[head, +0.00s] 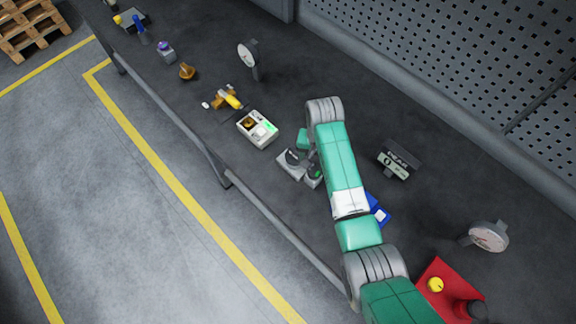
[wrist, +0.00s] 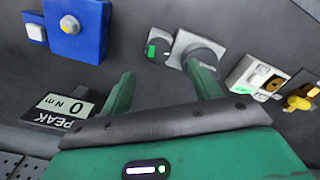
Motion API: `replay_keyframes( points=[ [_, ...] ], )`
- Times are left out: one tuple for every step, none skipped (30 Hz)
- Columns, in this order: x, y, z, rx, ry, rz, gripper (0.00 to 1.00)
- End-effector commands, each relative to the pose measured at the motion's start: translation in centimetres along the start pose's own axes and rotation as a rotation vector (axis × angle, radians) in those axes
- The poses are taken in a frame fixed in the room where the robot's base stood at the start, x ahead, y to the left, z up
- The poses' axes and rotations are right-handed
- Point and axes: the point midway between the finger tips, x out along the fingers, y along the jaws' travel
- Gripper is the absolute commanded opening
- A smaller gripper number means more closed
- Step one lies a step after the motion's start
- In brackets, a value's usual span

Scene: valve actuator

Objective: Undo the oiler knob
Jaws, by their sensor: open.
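No part is labelled as the oiler knob, and I cannot tell for sure which one it is. A dark round knob (wrist: 203,57) on a grey plate lies just beyond my fingertips in the wrist view; the plate (head: 288,174) shows beside my arm in the head view. In the head view my arm partly hides the gripper and the blue box (head: 382,217).
A PEAK readout (head: 399,160) stands right of my arm. A white box (head: 257,129) and a yellow valve (head: 231,99) lie to the left. A gauge (head: 488,236) and a red block (head: 440,268) are at lower right. A perforated wall (head: 450,60) runs behind the bench.

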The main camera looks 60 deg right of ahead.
Motion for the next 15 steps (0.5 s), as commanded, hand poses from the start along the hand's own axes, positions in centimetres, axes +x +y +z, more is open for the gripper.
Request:
replay_keyframes(
  points=[
    [0.0, 0.1, 0.0, 0.002, -0.004, 0.002, 0.62],
    [0.1, 0.1, 0.0, 0.001, -0.003, 0.002, 0.62],
    [0.2, 0.0, 0.1, 0.0, -0.003, 0.001, 0.62],
    [0.5, 0.0, 0.1, 0.0, -0.003, 0.002, 0.62],
    [0.8, 0.0, 0.1, -0.001, -0.003, 0.002, 0.62],
    [1.5, 0.0, 0.1, -0.001, -0.003, 0.002, 0.62],
    [2.1, 0.0, 0.1, -0.002, -0.004, 0.002, 0.62],
    [2.7, 0.0, 0.1, -0.002, -0.003, 0.002, 0.62],
    [3.5, 0.0, 0.1, -0.002, -0.003, 0.002, 0.62],
    [4.2, 0.0, 0.1, -0.002, -0.003, 0.002, 0.62],
    [4.7, 0.0, 0.1, -0.003, -0.002, 0.002, 0.62],
    [5.4, -0.1, 0.1, -0.003, -0.002, 0.001, 0.62],
    [5.9, -0.1, 0.0, -0.003, -0.001, 0.001, 0.62],
    [6.3, -0.1, 0.0, -0.003, -0.001, 0.0, 0.62],
    [6.8, -0.1, 0.0, -0.003, 0.0, 0.0, 0.62]
  ],
)
